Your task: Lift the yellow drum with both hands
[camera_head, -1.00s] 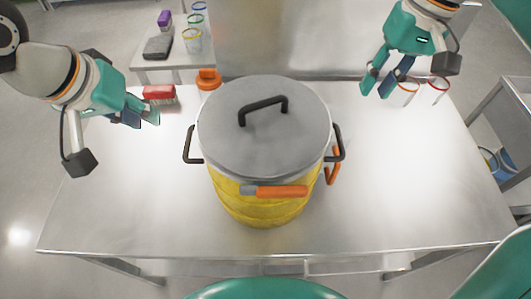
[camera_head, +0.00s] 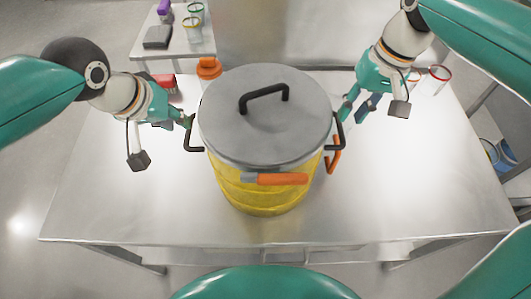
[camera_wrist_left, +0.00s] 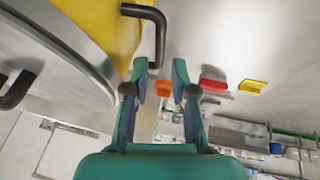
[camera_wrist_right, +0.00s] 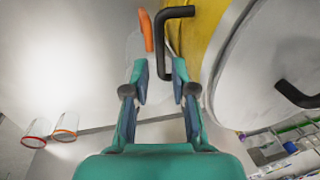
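The yellow drum (camera_head: 262,197) stands upright on the steel table (camera_head: 400,215), with a grey lid (camera_head: 250,130) and a black top handle. A black side handle sticks out on its left (camera_head: 192,140) and on its right (camera_head: 341,132). My left gripper (camera_head: 184,121) is at the left handle; in the left wrist view (camera_wrist_left: 168,75) its fingers are apart, with the handle's end near the left finger. My right gripper (camera_head: 352,106) is just beyond the right handle; in the right wrist view (camera_wrist_right: 160,72) its fingers are apart, and the handle passes by the right finger. Neither grips the handle.
An orange-handled tool (camera_head: 275,179) shows at the drum's front and another orange handle (camera_head: 333,157) at its right. A red brush (camera_head: 166,86) and an orange-topped item (camera_head: 208,69) lie behind left. The front table is clear.

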